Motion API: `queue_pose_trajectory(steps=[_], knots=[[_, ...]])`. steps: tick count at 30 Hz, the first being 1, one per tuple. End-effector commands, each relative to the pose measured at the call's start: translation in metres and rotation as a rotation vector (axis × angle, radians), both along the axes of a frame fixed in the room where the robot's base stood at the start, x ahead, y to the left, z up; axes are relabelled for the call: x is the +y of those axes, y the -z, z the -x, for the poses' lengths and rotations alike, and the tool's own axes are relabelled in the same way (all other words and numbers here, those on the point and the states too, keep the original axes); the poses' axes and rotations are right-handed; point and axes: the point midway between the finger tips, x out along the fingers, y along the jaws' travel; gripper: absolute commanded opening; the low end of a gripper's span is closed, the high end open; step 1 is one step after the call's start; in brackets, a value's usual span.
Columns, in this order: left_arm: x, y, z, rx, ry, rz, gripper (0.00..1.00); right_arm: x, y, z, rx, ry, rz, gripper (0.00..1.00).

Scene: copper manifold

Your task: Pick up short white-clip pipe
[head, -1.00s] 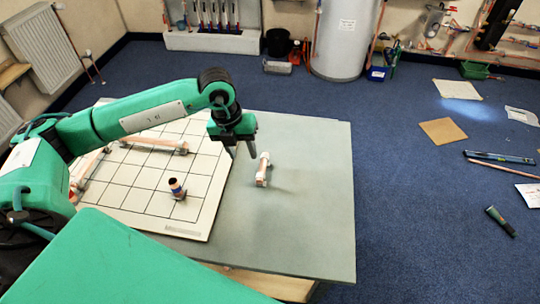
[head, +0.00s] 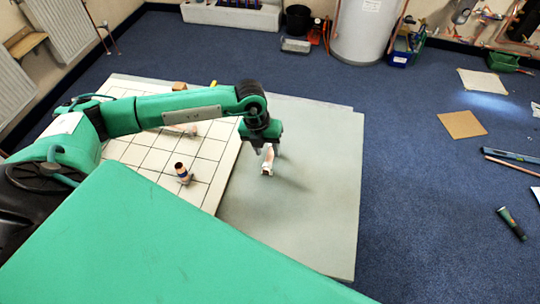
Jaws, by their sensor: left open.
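The short copper pipe with white clips (head: 267,164) is on the grey board (head: 310,200), right of the white grid panel. Its upper end is hidden behind my left gripper (head: 265,150). My left gripper points down right at the pipe, with its fingers open around or just above it; I cannot tell which. My right gripper is not in view.
A short copper fitting with a dark band (head: 182,173) stands on the white grid panel (head: 150,158). Another copper pipe (head: 182,128) lies partly behind my left arm. The grey board is clear to the right and front of the pipe.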

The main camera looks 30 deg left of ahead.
Motion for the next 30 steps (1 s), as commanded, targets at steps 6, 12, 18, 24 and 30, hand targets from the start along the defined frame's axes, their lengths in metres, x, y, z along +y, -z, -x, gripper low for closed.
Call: queue_pose_trajectory(steps=[6,12,18,24,30], knots=[[-0.007,0.030,-0.004,0.005,-0.002,0.000,0.43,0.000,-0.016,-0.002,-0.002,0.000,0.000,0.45],[-0.009,0.041,-0.005,0.001,-0.001,-0.001,0.43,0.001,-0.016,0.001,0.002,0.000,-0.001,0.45],[-0.009,0.041,-0.005,0.001,-0.001,-0.001,0.33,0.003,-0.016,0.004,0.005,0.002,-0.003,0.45],[-0.009,0.041,-0.005,0.001,-0.001,-0.001,0.00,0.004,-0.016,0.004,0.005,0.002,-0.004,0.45],[-0.009,0.040,-0.005,0.001,-0.001,-0.001,0.00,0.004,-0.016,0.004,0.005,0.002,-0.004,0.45]])
